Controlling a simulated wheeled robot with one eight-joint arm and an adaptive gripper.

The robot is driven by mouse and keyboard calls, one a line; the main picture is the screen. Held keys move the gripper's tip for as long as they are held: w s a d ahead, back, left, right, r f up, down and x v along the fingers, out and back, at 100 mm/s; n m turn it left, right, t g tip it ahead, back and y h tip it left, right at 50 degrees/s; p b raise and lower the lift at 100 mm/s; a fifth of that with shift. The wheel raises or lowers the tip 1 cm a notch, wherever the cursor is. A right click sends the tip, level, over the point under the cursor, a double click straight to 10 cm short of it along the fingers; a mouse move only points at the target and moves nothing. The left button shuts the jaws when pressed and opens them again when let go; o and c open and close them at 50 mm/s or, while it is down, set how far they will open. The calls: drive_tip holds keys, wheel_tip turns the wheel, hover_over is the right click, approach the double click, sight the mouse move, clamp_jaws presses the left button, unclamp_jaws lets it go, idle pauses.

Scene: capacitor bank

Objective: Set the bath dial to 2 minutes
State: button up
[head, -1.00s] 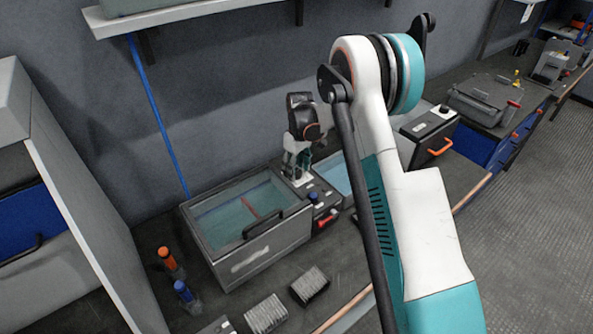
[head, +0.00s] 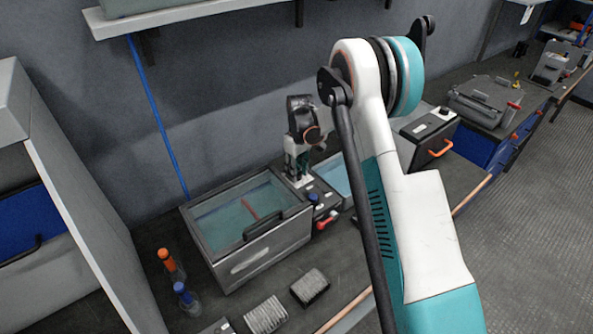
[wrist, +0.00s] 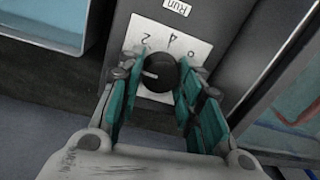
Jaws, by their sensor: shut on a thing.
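The bath dial (wrist: 158,73) is a round black knob on a white scale plate (wrist: 150,30) with numbers, among them 2 and 4. Its short white mark points left in the wrist view, below the 2. My gripper (wrist: 161,66) has its teal fingers on both sides of the knob, shut on it. In the head view my gripper (head: 299,172) reaches down onto the panel beside the bath (head: 245,248), a grey tank with a clear lid. The dial is hidden there behind the gripper.
A blue button (head: 313,197) and a red handle (head: 327,220) sit on the panel in front of my gripper. Orange-capped (head: 167,258) and blue-capped (head: 184,292) bottles and ribbed blocks (head: 310,287) stand on the bench. A second bath (head: 334,176) lies to the right.

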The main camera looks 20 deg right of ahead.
sight(299, 172)
drive_tip(key=m+b, duration=0.1)
drive_tip(key=m, duration=0.3)
drive_tip(key=shift+m, duration=0.3)
drive_tip(key=shift+s+m+t+b, duration=0.1)
drive_tip(key=shift+m+t+b, duration=0.3)
drive_tip(key=shift+m, duration=1.4)
drive_tip(key=o, duration=1.1)
drive_tip(key=shift+r, duration=0.1)
drive_tip(key=r, duration=1.1)
drive_tip(key=shift+d+r, duration=0.4)
